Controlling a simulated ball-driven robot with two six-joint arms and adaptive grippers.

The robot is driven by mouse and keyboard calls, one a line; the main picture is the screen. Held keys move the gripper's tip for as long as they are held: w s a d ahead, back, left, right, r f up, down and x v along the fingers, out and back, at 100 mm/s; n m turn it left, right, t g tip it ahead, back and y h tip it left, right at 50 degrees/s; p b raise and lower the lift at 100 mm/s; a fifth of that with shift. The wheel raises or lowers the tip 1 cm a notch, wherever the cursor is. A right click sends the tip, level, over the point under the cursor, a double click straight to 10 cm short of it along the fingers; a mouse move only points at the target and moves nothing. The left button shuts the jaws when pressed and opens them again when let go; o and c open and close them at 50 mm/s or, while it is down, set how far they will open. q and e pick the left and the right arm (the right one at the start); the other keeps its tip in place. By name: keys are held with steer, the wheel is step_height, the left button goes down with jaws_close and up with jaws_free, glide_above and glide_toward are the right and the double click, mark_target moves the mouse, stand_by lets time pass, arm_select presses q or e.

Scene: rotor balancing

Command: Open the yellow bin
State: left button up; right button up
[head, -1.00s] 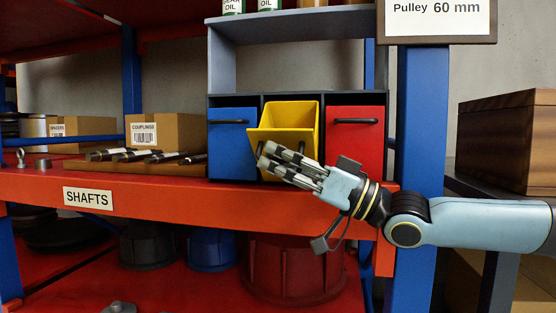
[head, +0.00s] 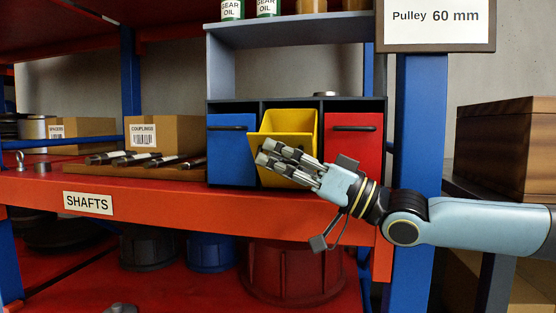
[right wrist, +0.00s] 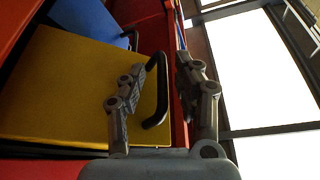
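The yellow bin (head: 289,118) sits in the middle of a three-bin rack, tipped forward with its top open. Its yellow front face fills the left of the right wrist view (right wrist: 70,95). Its dark handle (right wrist: 160,90) shows there, between the two finger lines and partly behind the left finger. My right gripper (head: 268,154) is in front of the bin's front face and hides part of it. In the right wrist view my right gripper (right wrist: 165,85) has its fingers apart. Whether a finger touches the handle I cannot tell. My left gripper is out of view.
A shut blue bin (head: 231,155) is on the left and a shut red bin (head: 354,160) on the right. A blue post (head: 418,140) stands to the right. Shafts (head: 140,159) lie left on the orange shelf. A metal disc (head: 325,94) lies on the rack top.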

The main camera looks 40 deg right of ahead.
steer(key=shift+s+a+f+n+y+b, duration=0.1)
steer(key=shift+f+n+y+b, duration=0.2)
steer(key=shift+f+n+b, duration=0.15)
steer(key=s+d+f+n+p, duration=0.2)
steer(key=s+d+f+p, duration=0.35)
steer(key=s, duration=0.35)
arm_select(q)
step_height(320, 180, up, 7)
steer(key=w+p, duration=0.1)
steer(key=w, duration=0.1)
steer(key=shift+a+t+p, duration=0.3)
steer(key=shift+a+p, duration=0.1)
arm_select(e)
steer(key=d+f+m+g+h, duration=0.1)
steer(key=d+f+h, duration=0.2)
steer(key=f, duration=0.4)
steer(key=s+d+f+m+g+h, duration=0.1)
steer(key=d+f+h, duration=0.2)
steer(key=f, duration=0.5)
steer(key=s+d+f+m+g+h, duration=0.1)
steer(key=d+f+m+h, duration=0.1)
steer(key=f+h, duration=0.3)
steer(key=shift+s+d+f, duration=0.15)
steer(key=shift+d+f, duration=0.6)
steer(key=shift+f, duration=0.65)
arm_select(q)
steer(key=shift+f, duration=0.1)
